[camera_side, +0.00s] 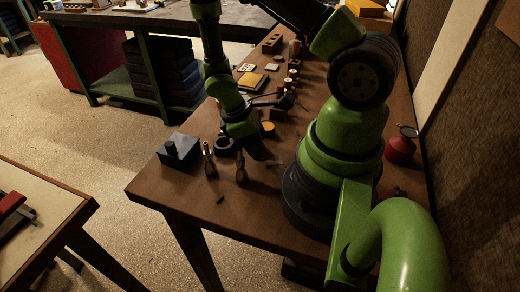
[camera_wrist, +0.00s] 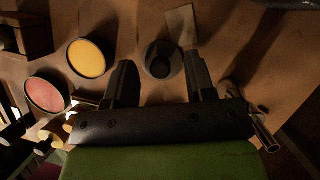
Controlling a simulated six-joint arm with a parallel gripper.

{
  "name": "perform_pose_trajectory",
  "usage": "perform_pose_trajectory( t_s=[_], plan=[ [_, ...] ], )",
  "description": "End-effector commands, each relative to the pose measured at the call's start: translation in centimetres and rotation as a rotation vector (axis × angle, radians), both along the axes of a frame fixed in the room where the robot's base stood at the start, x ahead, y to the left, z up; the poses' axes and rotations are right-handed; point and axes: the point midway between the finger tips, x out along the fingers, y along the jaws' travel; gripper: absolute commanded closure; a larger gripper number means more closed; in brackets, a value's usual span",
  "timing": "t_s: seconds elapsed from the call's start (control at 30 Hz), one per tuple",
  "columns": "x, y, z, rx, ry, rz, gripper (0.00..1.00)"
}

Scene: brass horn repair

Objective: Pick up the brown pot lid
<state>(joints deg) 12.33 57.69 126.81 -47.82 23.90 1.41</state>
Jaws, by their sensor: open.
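A dark, round piece with a raised middle, which looks like the pot lid (camera_wrist: 158,69), lies on the brown bench. In the dim light its colour reads as dark grey-brown. In the wrist view it shows between the two dark fingers of my gripper (camera_wrist: 161,62), which are apart and not touching it in the picture. How far below the fingertips it lies is hard to tell. In the side view my gripper (camera_side: 254,148) is low over the bench, and I cannot make out the lid there.
A yellow-topped round tin (camera_wrist: 87,58) and a pinkish-red one (camera_wrist: 45,95) are left of my gripper. A pale flat card (camera_wrist: 181,26) lies beyond the lid. A dark block (camera_side: 178,150) stands at the bench's left corner. A red can (camera_side: 401,146) stands at right.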

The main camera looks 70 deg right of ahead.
Motion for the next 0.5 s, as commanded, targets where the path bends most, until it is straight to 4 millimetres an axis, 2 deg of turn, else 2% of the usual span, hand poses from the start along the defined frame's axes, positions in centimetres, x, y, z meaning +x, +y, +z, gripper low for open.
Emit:
perform_pose_trajectory(
  t_s=[0.3, 0.37, 0.5],
  plan=[
    [-0.23, -0.07, -0.55, 0.002, -0.001, -0.001, 0.50],
    [-0.21, -0.07, -0.55, 0.002, -0.001, 0.000, 0.61],
    [-0.21, -0.07, -0.54, 0.002, -0.001, 0.000, 0.94]
  ],
)
